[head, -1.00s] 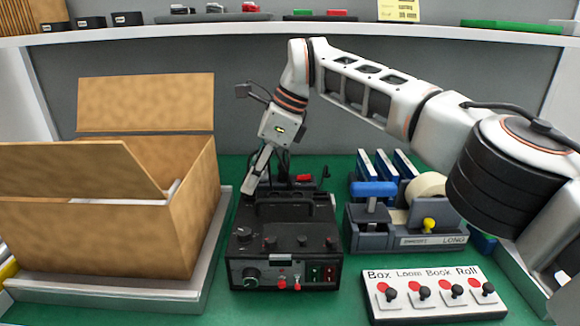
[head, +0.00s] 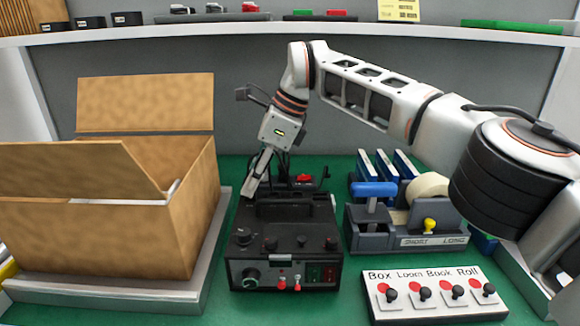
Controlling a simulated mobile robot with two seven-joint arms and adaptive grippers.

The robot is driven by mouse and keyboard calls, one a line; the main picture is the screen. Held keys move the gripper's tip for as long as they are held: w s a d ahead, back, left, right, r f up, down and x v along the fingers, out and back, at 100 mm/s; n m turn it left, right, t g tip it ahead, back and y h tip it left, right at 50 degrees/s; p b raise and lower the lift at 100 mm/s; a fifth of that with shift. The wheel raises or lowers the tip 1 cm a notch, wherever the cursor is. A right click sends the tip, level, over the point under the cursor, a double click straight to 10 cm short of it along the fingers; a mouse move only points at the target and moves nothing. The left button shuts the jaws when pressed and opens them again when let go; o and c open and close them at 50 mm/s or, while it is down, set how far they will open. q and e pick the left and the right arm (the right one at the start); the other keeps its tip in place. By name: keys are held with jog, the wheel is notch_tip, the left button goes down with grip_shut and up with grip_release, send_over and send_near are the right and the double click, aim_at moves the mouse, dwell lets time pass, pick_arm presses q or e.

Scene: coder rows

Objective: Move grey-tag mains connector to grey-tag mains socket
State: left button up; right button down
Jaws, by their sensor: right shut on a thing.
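My right gripper (head: 254,182) reaches down at the back left corner of the black coder unit (head: 285,240). Its fingers are shut and point down and to the left. What they hold is small and mostly hidden by the fingers and the unit; it appears to be the mains connector, but I cannot make out a grey tag. Dark cables (head: 283,165) run behind the unit near the gripper. The grey-tag mains socket cannot be picked out; the unit's back face is turned away. My left gripper is not in view.
An open cardboard box (head: 125,235) on a grey platform stands close on the left. A blue-handled tape station (head: 420,241) and a white button panel (head: 433,295) stand on the right. A red part (head: 303,178) shows behind the unit. A shelf (head: 300,32) crosses the back.

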jog(key=shift+f, duration=0.3)
dwell(0.5)
jog(key=c, duration=1.8)
grip_release()
